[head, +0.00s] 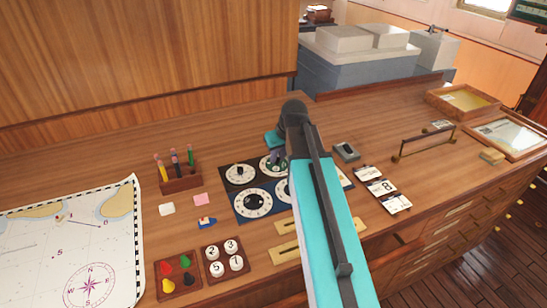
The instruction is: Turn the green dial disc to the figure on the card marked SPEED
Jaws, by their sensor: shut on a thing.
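A dark panel (240,210) on the wooden counter carries several dials with white number rings. Several white cards with dark print (381,187) lie right of my arm. One shows an 8; their words are too small to read.
A chart (75,250), a tray of coloured pieces (178,274) and a tray of numbered discs (227,259) lie left. A small grey box (347,151) and a dark-barred handle (425,142) are right.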

